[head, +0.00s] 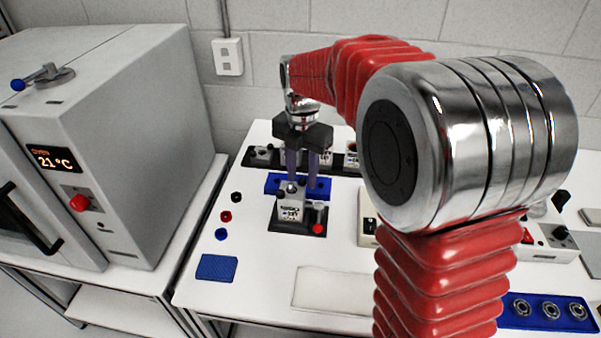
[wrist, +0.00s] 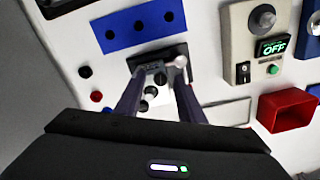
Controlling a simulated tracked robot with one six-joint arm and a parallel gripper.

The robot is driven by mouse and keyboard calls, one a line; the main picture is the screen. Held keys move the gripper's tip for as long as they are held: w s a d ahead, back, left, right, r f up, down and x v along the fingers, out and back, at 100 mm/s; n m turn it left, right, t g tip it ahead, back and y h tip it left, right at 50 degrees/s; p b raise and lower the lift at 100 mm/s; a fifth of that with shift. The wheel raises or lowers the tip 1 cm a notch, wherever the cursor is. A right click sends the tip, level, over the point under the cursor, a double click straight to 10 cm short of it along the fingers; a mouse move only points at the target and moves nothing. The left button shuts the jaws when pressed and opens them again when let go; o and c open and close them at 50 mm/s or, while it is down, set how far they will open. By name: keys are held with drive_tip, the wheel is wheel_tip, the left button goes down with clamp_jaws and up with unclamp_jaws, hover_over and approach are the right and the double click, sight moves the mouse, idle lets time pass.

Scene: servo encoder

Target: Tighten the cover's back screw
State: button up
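The pale, labelled servo unit (head: 289,211) stands on a black base (head: 283,226) on the white bench. A small metallic knob-like part (head: 292,188) shows on its top; I cannot tell if it is the back screw. My gripper (head: 303,186) points down just behind and above the unit in the head view, its two fingers apart with nothing seen between them. In the wrist view, the fingers of my gripper (wrist: 156,84) flank the unit (wrist: 152,88), whose details are small and partly hidden. A light round-headed part (wrist: 180,61) shows near the right fingertip.
A blue holed block (head: 325,186) lies behind the unit. Black, red and blue round pieces (head: 225,216) lie to its left, with a blue pad (head: 216,267) in front. A power box (wrist: 262,45) reading OFF and a red bin (wrist: 286,112) stand right in the wrist view.

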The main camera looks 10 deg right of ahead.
clamp_jaws()
drive_tip(key=shift+a, duration=0.15)
drive_tip(key=shift+r+m, duration=0.1)
drive_tip(key=shift+m, duration=0.2)
idle(0.3)
drive_tip(key=shift+m, duration=1.2)
drive_tip(key=m, duration=0.4)
drive_tip(key=shift+w, duration=0.1)
drive_tip(key=m, duration=0.7)
